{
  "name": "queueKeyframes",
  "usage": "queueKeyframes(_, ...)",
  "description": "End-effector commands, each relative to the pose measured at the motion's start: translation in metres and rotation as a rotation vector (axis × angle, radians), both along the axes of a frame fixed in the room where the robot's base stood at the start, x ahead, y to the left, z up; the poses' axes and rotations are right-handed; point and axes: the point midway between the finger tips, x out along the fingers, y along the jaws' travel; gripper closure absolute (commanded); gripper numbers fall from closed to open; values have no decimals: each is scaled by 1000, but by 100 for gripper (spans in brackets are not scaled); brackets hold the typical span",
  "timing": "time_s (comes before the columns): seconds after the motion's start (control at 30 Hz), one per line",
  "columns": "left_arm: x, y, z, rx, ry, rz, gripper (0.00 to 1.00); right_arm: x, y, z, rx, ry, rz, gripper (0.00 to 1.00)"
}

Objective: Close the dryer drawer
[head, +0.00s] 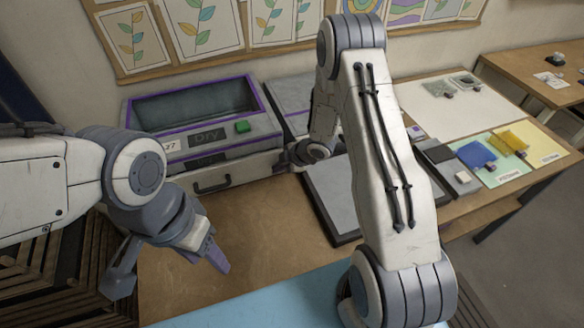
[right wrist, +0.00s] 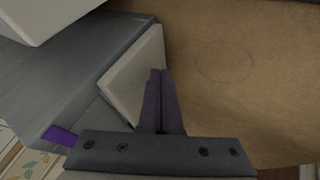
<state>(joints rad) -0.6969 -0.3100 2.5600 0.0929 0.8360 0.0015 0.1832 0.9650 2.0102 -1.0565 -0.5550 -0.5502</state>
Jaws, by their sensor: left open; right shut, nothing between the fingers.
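The dryer (head: 262,128) is a grey box with purple trim, a "Dry" label and a green button, at the back left of the table in the head view. Its pale drawer front (head: 240,172) with a dark handle (head: 211,185) faces the near side; I cannot tell exactly how far out it stands. In the right wrist view the pale panel (right wrist: 135,72) lies beside the grey body. My right gripper (right wrist: 160,85) is shut and empty, close against that panel; in the head view it is mostly hidden by my wrist. My left gripper (head: 208,252) is open and empty, in front of the dryer.
A dark-edged grey panel (head: 345,197) lies right of the dryer. Farther right are blue (head: 477,154) and yellow (head: 514,138) pieces on coloured sheets. Bare wood (head: 265,230) is clear in front of the drawer. A blue mat (head: 270,300) covers the near edge.

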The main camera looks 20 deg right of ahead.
Motion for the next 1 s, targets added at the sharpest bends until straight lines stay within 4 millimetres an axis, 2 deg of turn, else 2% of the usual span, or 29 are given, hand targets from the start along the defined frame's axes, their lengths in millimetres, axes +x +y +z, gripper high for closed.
queueKeyframes(0.13, 0, 0, -13, 0, 0, -1, 45, -22, 7, -2, -1, 8, 13, 100)
queueKeyframes(0.3, 0, 0, -13, 0, 0, -1, 45, -40, -11, 36, -3, 6, 11, 100)
queueKeyframes(0.5, 0, 0, -10, 0, 0, -1, 45, -58, -24, 65, -3, 10, 13, 100)
queueKeyframes(0.87, 0, 0, -9, 0, 0, -1, 45, -66, -29, 80, -8, 14, 9, 100)
queueKeyframes(1.0, 0, 0, -9, 0, 0, 0, 45, -59, -18, 101, -75, 24, -70, 100)
